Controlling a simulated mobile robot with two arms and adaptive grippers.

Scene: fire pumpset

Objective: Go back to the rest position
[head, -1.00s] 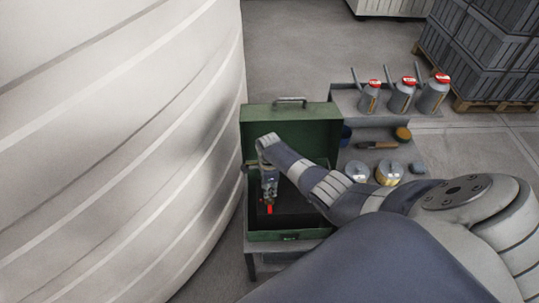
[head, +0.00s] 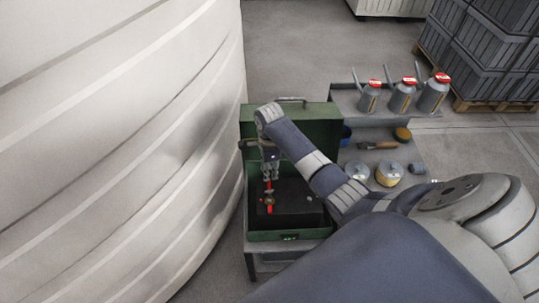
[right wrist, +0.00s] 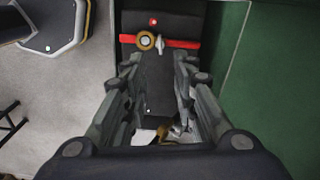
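A green toolbox (head: 249,223) stands with its lid (head: 320,117) raised. Inside it is a black insert (head: 297,201). A red strip or handle with a small brass and metal fitting (head: 269,197) lies on the insert; it also shows in the right wrist view (right wrist: 148,41), just beyond the fingertips. My right gripper (head: 270,178) points down over the toolbox. In the right wrist view (right wrist: 156,66) its fingers are spread with nothing held between them. My left gripper is not in view.
A large white ribbed tank (head: 120,150) stands close on the left. At right, a grey stepped shelf (head: 345,97) holds several grey cans with red tops (head: 408,95), a brush (head: 378,145) and tins (head: 389,174). Stacked crates (head: 490,50) stand on a pallet farther back.

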